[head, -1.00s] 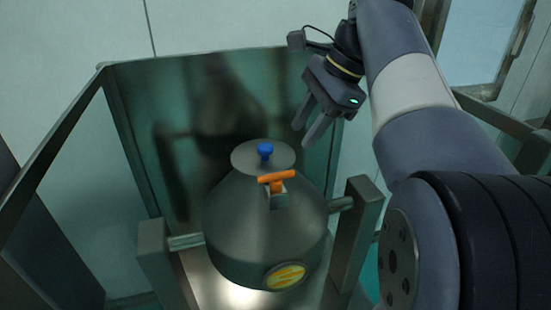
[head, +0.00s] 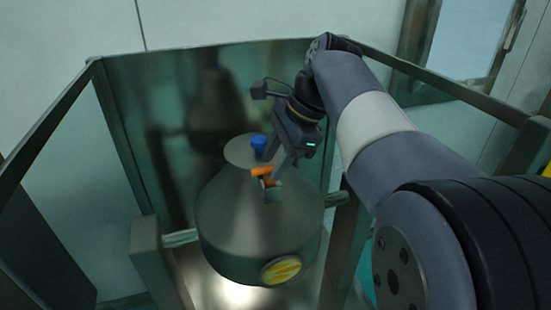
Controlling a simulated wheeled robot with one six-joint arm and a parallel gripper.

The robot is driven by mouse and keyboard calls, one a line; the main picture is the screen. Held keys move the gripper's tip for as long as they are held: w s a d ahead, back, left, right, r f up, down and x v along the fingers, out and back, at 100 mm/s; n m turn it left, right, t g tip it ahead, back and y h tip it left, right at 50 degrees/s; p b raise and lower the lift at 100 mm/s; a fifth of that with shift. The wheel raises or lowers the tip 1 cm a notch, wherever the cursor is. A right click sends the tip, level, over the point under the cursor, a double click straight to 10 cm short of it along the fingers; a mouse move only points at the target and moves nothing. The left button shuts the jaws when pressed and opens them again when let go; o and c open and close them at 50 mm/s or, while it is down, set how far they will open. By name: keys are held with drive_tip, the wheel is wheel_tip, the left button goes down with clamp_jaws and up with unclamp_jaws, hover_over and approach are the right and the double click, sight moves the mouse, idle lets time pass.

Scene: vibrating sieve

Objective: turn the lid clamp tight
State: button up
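The lid clamp has an orange bar handle (head: 261,171) on a small grey block (head: 271,192), at the front edge of the round grey lid (head: 238,152). A blue knob (head: 259,142) stands on the lid. The lid tops a dark, domed sieve vessel (head: 240,222). My gripper (head: 275,165) points down at the clamp from the upper right. Its fingers look apart, and the nearer one covers the right end of the orange handle. Whether the fingers touch the handle is not clear.
The vessel hangs between two grey posts (head: 147,250) on side pivots. A dark frame with a glossy back panel (head: 170,100) surrounds it. A yellow-striped round disc (head: 283,270) is on the vessel's front. My arm fills the right side.

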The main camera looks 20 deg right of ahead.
drive_tip(key=shift+c, duration=0.6)
clamp_jaws()
